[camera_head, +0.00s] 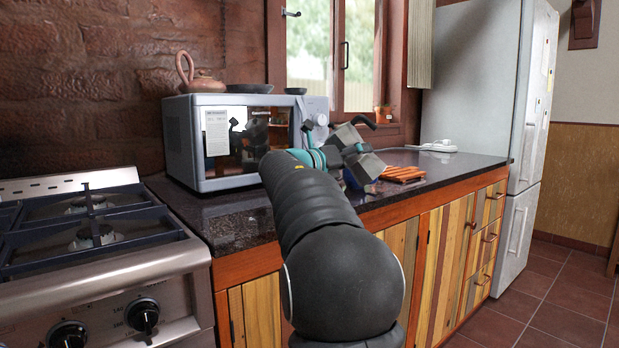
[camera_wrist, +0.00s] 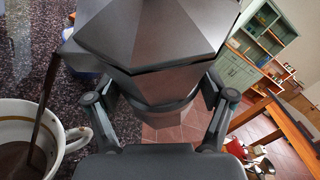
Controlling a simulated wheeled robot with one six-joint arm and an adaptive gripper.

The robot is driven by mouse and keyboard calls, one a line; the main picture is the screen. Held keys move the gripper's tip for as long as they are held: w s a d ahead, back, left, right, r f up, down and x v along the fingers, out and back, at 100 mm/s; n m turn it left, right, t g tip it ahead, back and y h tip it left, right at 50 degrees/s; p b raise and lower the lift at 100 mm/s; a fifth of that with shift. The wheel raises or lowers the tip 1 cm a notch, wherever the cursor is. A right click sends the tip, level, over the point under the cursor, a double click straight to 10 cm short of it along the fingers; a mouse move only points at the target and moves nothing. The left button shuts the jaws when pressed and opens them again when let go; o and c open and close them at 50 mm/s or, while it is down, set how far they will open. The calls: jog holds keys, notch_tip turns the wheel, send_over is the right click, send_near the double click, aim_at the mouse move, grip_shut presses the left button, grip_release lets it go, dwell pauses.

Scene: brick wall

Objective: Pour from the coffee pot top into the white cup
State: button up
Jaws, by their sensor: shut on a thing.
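The grey faceted coffee pot top (camera_wrist: 150,35) fills the upper middle of the wrist view, tilted. My gripper (camera_wrist: 160,98) is shut around its narrower part, one finger on each side. A dark brown stream (camera_wrist: 46,90) runs from the pot's spout side at the left into the white cup (camera_wrist: 75,140). The cup stands on the dark counter at lower left, partly cut off, with brown liquid inside. In the head view the coffee pot top (camera_head: 368,166) is held over the counter by my gripper (camera_head: 345,155); the cup cannot be made out there.
An orange-brown slatted item (camera_head: 402,173) lies right of the pot. The dark counter (camera_head: 470,165) is mostly clear farther right. A stove (camera_head: 90,240) is at left.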

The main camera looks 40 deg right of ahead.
aim_at(345, 138)
jog(key=shift+r+n+h+b, duration=0.4)
jog(key=shift+n+b, duration=0.1)
jog(key=shift+b, duration=0.1)
jog(key=shift+f+n+t+h+b, duration=0.3)
jog(key=shift+n+h+b, duration=0.35)
jog(key=shift+b, duration=1.2)
jog(key=shift+r+n+h+b, duration=0.35)
jog(key=shift+r+n+b, duration=0.4)
jog(key=shift+n+b, duration=0.25)
jog(key=shift+a+r+n+t+h+p, duration=0.15)
jog(key=shift+r+n+t+h+p, duration=0.4)
jog(key=shift+r+n+t, duration=0.3)
dwell(0.7)
jog(key=shift+w+a+r+n+t+p, duration=0.4)
jog(key=shift+w+a+n+t+p, duration=0.35)
jog(key=shift+n, duration=0.35)
dwell(0.3)
jog(key=shift+r+n+h, duration=0.2)
jog(key=shift+n+h, duration=0.15)
jog(key=shift+n, duration=0.05)
